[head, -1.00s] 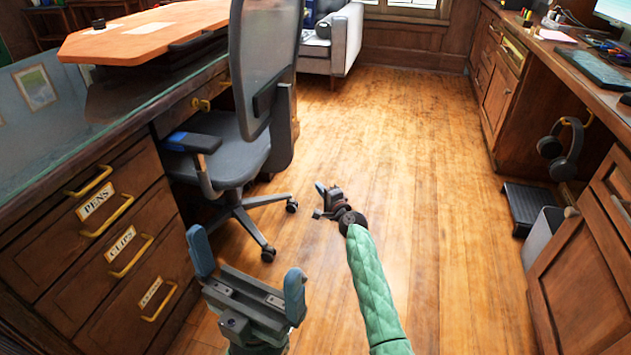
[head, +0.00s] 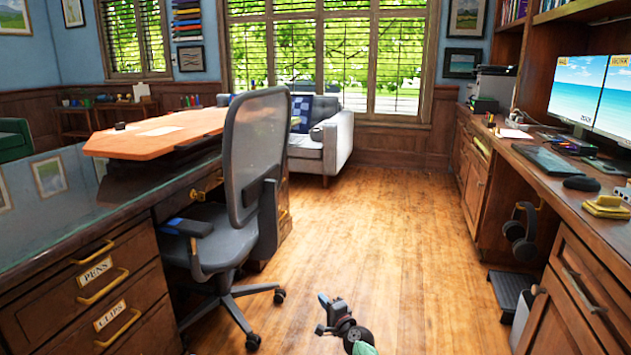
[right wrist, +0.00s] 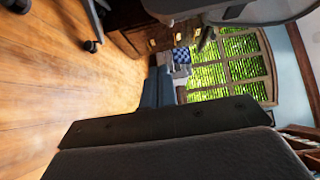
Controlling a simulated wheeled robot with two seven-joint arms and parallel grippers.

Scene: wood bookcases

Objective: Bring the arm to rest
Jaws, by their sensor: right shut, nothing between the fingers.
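My right gripper (head: 330,312) shows at the bottom middle of the head view, at the end of my green-sleeved arm, over the wood floor. It is small there, with a blue fingertip pad. Its jaws are shut with nothing held. In the right wrist view its dark fingers (right wrist: 180,148) fill the lower part of the picture, and that picture is turned on its side. My left gripper is out of the head view.
An office chair (head: 215,245) stands left of the right gripper, by a glass-topped desk (head: 100,205) with labelled drawers. A wooden counter (head: 550,185) with monitors runs along the right. Headphones (head: 520,235) hang under it. The floor (head: 390,225) between is clear.

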